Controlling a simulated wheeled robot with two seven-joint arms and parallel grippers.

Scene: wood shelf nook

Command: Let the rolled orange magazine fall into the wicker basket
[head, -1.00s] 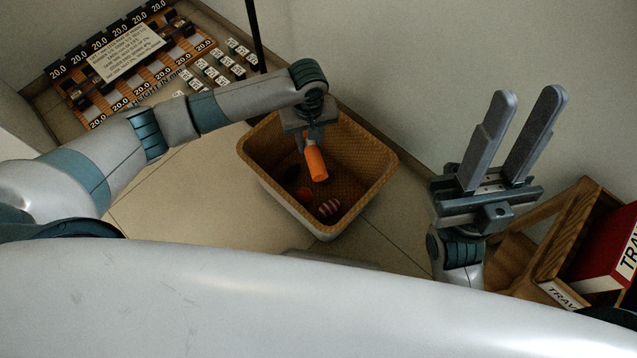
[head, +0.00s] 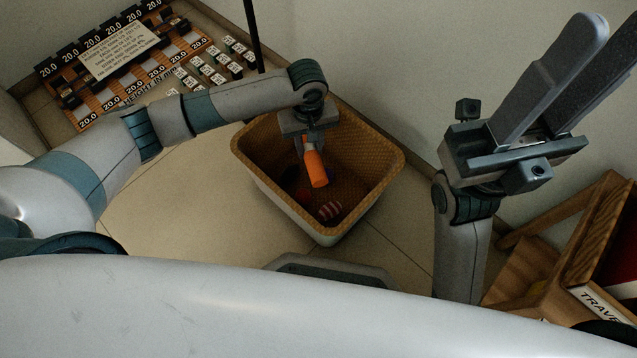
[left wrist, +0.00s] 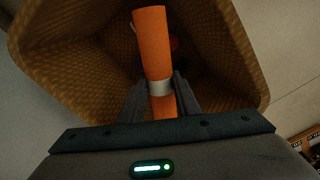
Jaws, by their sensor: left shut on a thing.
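The rolled orange magazine (head: 316,168) is a tube held in my left gripper (head: 309,143). In the left wrist view the magazine (left wrist: 153,45) has a pale band round it, and the two fingers (left wrist: 155,95) of my left gripper close on it at that band. The wicker basket (head: 377,140) is below; the magazine hangs over its opening, and I cannot tell how far it is below the rim. The basket wall (left wrist: 65,60) also surrounds the magazine in the left wrist view. My right gripper (head: 592,62) is raised at the right, open and empty.
A striped item (head: 330,210) and a dark reddish item lie inside the basket. A rack with number labels (head: 125,60) stands at the upper left. A wooden shelf (head: 560,262) is at the lower right. A dark pole rises behind the basket.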

